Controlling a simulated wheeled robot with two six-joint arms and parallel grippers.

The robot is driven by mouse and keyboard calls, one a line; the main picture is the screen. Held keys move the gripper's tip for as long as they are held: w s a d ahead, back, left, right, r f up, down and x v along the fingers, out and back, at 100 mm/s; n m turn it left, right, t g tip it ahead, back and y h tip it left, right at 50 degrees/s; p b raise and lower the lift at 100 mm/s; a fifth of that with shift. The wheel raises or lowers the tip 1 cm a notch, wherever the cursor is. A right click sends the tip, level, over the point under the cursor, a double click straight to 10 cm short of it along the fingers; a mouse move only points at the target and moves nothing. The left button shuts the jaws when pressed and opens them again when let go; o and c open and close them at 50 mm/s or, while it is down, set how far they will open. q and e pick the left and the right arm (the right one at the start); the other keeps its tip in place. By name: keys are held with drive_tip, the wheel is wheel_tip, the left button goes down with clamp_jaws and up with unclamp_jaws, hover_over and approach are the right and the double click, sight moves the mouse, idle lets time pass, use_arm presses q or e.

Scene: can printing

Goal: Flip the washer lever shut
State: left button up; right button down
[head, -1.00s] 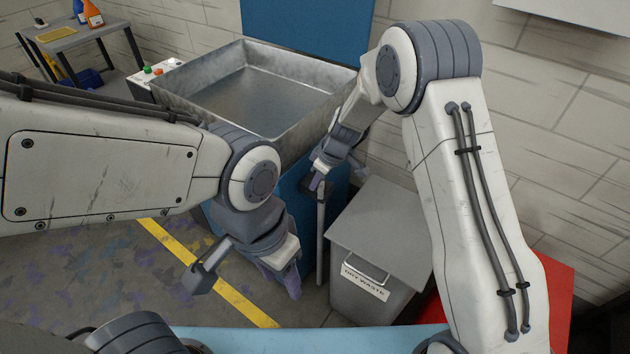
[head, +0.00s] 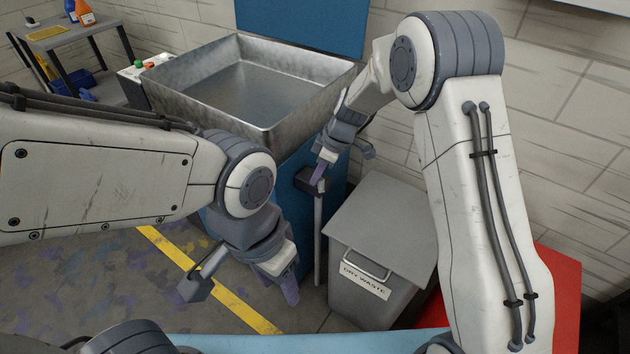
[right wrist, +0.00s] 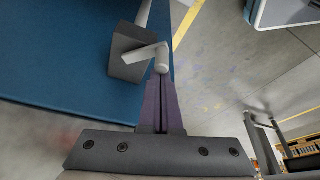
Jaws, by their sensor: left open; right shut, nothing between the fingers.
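The washer is an open metal basin (head: 185,108) on a blue cabinet. On its side is a dark block (head: 305,179) with a grey pipe (head: 318,245) below. In the right wrist view, a pale grey lever (right wrist: 143,55) with a rounded end lies across the block (right wrist: 125,68). My right gripper (head: 320,182) is shut and empty beside the block. Its purple fingertips (right wrist: 160,82) are close to the lever's rounded end; I cannot tell whether they touch. In the head view, the gripper partly hides the lever. My left gripper (head: 290,295) is open and empty, low in front of the cabinet.
A grey dry waste bin (head: 375,225) stands right of the pipe, close to my right arm. A red box (head: 560,290) is at the lower right. A small table (head: 68,42) with bottles is at the far left. The floor by the yellow line (head: 165,245) is clear.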

drive_tip(key=shift+d+f+n+g+b, duration=0.3)
drive_tip(key=shift+d+n+b, duration=0.1)
drive_tip(key=shift+n+b, duration=0.45)
drive_tip(key=shift+d+r+n+g, duration=0.2)
drive_tip(key=shift+d+n+g, duration=0.15)
drive_tip(key=shift+n, duration=0.7)
use_arm(q)
wheel_tip(320, 180, down, 2)
drive_tip(key=shift+f, duration=0.2)
use_arm(e)
drive_tip(key=d+n, duration=0.1)
drive_tip(key=n, duration=0.1)
drive_tip(key=n+g, duration=0.1)
drive_tip(key=n, duration=0.1)
drive_tip(key=shift+w+d+r, duration=0.1)
drive_tip(key=shift+w+d, duration=0.3)
